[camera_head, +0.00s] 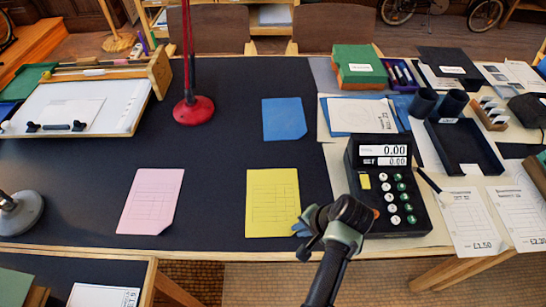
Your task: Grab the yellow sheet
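The yellow sheet (272,203) lies flat on the dark table mat, near the table's front edge at the middle of the view. It has faint printed lines, and its lower right corner is close to my gripper. My gripper (302,230) is at the end of my arm, just right of the sheet's lower right corner and in front of the cash register. Its fingers are small and partly hidden by the wrist, so I cannot tell whether they are open or shut. The sheet looks flat and undisturbed.
A pink sheet (152,201) lies left of the yellow one, and a blue sheet (284,119) behind it. A cash register (386,190) stands close on the right. A red lamp base (193,110) stands further back. The dark mat (219,160) between the sheets is clear.

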